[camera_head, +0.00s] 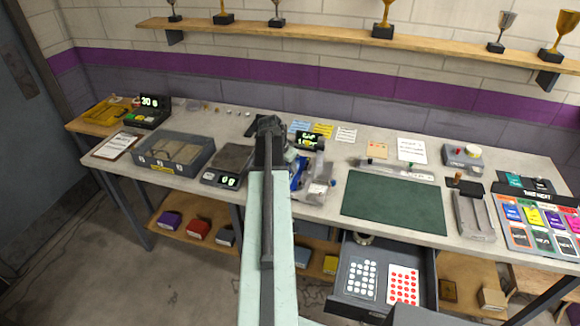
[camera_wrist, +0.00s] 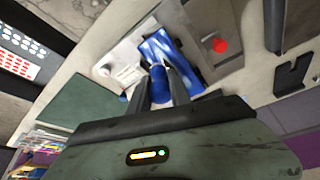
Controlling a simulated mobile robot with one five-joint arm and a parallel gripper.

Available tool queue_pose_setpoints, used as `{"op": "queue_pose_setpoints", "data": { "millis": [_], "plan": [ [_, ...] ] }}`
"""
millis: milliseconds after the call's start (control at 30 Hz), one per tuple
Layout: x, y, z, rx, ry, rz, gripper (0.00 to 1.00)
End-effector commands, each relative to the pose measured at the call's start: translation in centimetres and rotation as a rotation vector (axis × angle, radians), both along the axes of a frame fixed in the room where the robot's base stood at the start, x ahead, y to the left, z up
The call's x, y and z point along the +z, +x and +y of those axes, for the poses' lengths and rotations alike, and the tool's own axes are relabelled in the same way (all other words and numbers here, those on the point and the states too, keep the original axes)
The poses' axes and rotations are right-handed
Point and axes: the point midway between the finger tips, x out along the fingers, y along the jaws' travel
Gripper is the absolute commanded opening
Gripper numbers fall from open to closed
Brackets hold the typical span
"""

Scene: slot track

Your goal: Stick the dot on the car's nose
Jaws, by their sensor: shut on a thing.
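In the wrist view my gripper (camera_wrist: 160,82) has its two fingers closed on a small blue rounded piece (camera_wrist: 157,76). Just beyond it is a larger blue and white glossy body (camera_wrist: 165,50), which looks like the car; whether the two are one thing I cannot tell. Blue also shows right of my arm in the head view (camera_head: 297,172). A round red spot (camera_wrist: 220,45) lies on a grey-brown plate beside it; I cannot tell if it is a loose dot. A sheet of red dots (camera_head: 403,285) lies in the open drawer. My fingertips are hidden in the head view.
The drawer (camera_head: 345,307) juts out below the bench and also holds a sheet of white dots (camera_head: 361,279). A green mat (camera_head: 395,202) lies bare on the bench. A grey bin (camera_head: 172,153) stands left of my arm, and a red-buttoned box (camera_head: 463,158) at the back right.

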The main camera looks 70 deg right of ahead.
Motion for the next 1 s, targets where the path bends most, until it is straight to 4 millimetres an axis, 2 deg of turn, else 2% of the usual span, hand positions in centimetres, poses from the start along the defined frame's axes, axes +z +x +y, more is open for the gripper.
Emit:
{"op": "queue_pose_setpoints", "data": {
  "millis": [33,400,1000],
  "plan": [
    [-0.9,0.0,0.0,0.000,0.000,0.000,0.00],
    [-5.2,-0.1,-0.1,-0.001,0.000,0.001,0.00],
    [-5.4,-0.2,-0.1,-0.002,0.000,0.000,0.00]
  ]
}}
